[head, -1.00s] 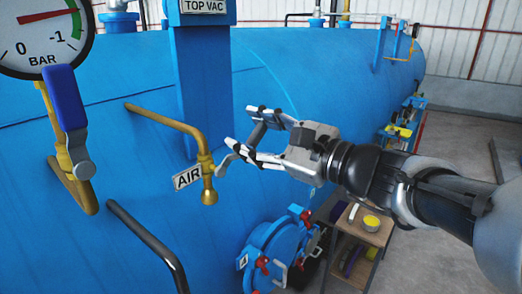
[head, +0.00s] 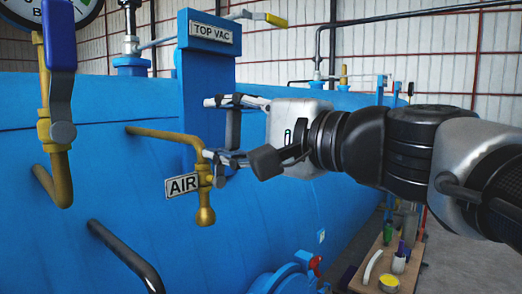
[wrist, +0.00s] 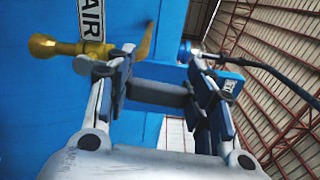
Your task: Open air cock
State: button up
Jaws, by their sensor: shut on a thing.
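The air cock (head: 205,180) is a brass valve with a bent pipe and downward nozzle, beside the AIR sign (head: 182,186) on the blue vessel. In the wrist view its brass body (wrist: 65,47) lies beyond the left finger. My gripper (head: 213,128) is at the cock's right, one finger above the other. It is shut on the grey cock handle (head: 233,128), which runs between the spread fingers. The handle shows as a dark bar in the wrist view (wrist: 158,92). The lower finger hides part of where the handle meets the cock.
A blue-handled lever valve (head: 60,60) and a black rail (head: 125,255) are at the left. The TOP VAC post (head: 205,75) stands just behind my gripper. A small table (head: 365,285) with items is at the lower right.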

jog(key=shift+s+a+n+b, duration=0.25)
jog(key=shift+s+n+b, duration=0.05)
jog(key=shift+n+b, duration=0.3)
jog(key=o, duration=1.3)
jog(key=shift+c, duration=0.2)
jog(key=v, duration=0.7)
jog(key=shift+s+d, duration=0.2)
